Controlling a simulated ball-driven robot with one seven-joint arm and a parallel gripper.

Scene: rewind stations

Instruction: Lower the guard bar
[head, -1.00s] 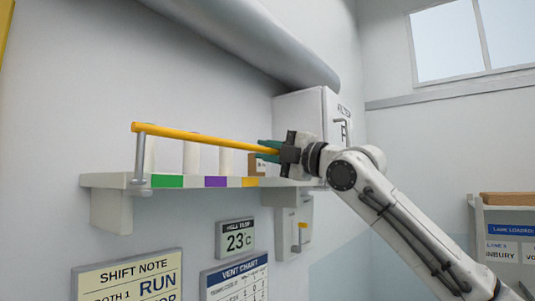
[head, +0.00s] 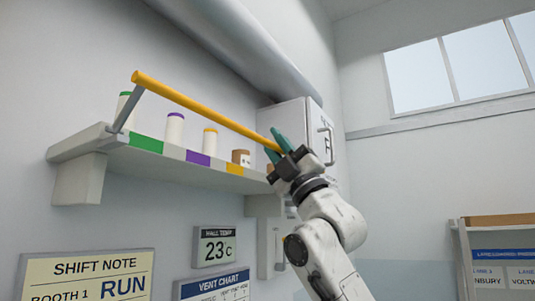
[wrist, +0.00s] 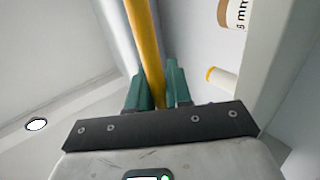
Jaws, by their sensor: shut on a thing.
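The guard bar (head: 205,105) is a long yellow rod running above the front of the shelf (head: 75,148). A grey arm (head: 126,109) joins its left end to the left end of the shelf and leans up to the right. My gripper (head: 279,143) is shut on the bar's right end, its green fingers pointing up. In the wrist view the bar (wrist: 146,45) runs between both fingers (wrist: 157,88). The bar's right-hand support is hidden behind my gripper.
A white cabinet (head: 292,115) is behind my gripper. A temperature display (head: 215,246) hangs under the shelf. A fat pipe (head: 235,40) runs above.

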